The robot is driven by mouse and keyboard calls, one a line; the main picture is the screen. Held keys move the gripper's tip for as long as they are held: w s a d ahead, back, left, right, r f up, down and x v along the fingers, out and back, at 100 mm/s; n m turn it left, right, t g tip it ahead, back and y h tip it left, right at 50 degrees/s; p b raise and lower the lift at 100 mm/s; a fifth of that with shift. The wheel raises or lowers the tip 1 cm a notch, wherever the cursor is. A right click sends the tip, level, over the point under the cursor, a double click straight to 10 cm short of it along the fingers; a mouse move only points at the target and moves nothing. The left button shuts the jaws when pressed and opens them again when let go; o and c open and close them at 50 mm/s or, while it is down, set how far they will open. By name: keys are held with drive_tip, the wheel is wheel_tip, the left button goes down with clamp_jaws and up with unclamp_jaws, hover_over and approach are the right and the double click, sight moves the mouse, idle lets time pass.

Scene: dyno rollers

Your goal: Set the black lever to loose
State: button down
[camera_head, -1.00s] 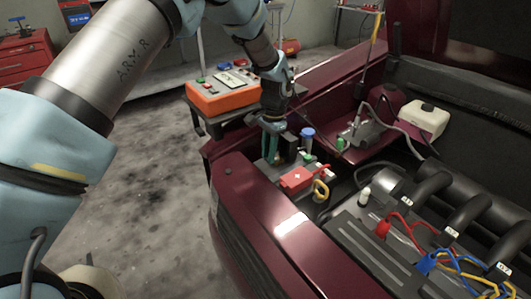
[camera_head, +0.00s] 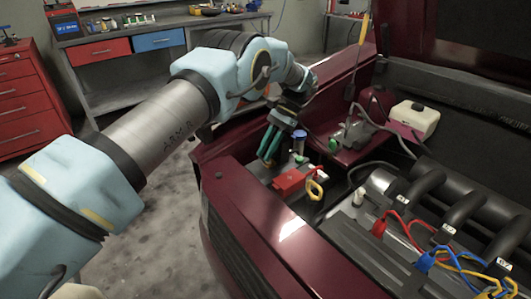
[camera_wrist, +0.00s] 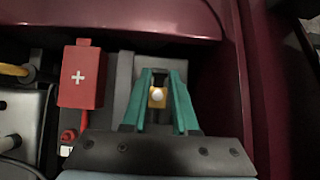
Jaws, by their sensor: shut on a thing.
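My gripper (camera_head: 268,152) reaches down into the front left corner of the engine bay, at the grey battery. In the wrist view its two green fingers (camera_wrist: 158,76) close around a narrow dark piece, which looks like the black lever (camera_wrist: 158,78). A yellow block with a round white bolt head (camera_wrist: 157,96) sits between the fingers, nearer the palm. The fingers and my wrist hide most of the lever in the head view, so its setting cannot be read.
A red terminal cover with a white plus (camera_wrist: 80,77) lies left of the fingers in the wrist view. The maroon body edge (camera_wrist: 150,17) borders the battery. A white reservoir (camera_head: 414,119) stands farther back.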

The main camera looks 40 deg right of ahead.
idle(0.4)
drive_tip(key=c, duration=0.7)
unclamp_jaws()
